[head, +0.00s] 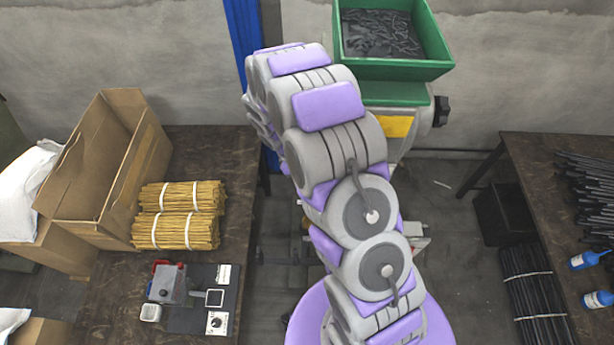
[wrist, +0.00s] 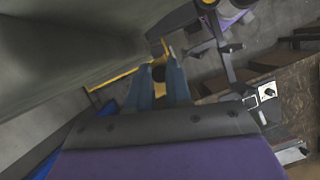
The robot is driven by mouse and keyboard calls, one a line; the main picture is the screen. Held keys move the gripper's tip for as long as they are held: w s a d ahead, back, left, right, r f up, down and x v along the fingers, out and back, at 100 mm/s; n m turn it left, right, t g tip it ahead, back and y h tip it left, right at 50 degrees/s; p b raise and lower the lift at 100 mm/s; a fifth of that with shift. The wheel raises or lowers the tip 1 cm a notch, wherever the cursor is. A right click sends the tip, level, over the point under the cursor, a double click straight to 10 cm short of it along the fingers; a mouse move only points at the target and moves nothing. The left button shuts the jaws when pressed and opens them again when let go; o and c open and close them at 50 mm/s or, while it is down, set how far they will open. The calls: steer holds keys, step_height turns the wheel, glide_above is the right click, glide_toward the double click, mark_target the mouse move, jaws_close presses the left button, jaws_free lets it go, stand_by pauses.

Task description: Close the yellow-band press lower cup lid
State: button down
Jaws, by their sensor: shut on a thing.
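The yellow-band press stands behind my arm in the head view, with its yellow band (head: 396,127) showing just right of the arm. My arm hides most of its lower front, so the lower cup and its lid are not visible there. In the wrist view my gripper (wrist: 163,74) has its two blue-grey fingers close together, shut on a small dark part (wrist: 158,73) beside a yellow edge (wrist: 127,80). I cannot tell for sure whether this part is the lid, or how far open the lid stands.
A green hopper (head: 428,69) of dark pieces tops the press, with a black knob (head: 441,111) at its right. A left table (head: 225,165) holds a cardboard box (head: 105,165) and bundled yellow sticks (head: 176,232). A right table (head: 540,185) carries dark rods. In the wrist view a large grey surface (wrist: 60,60) is close at left.

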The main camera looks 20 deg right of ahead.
steer(key=shift+s+m+b, duration=0.1)
steer(key=shift+m+b, duration=0.35)
steer(key=shift+m, duration=0.35)
steer(key=shift+a, duration=0.1)
steer(key=c, duration=1)
jaws_free()
steer(key=shift+a, duration=0.1)
steer(key=shift+c, duration=0.2)
steer(key=b+v, duration=0.2)
steer(key=v, duration=1.5)
steer(key=shift+w, duration=0.3)
steer(key=shift+r, duration=0.15)
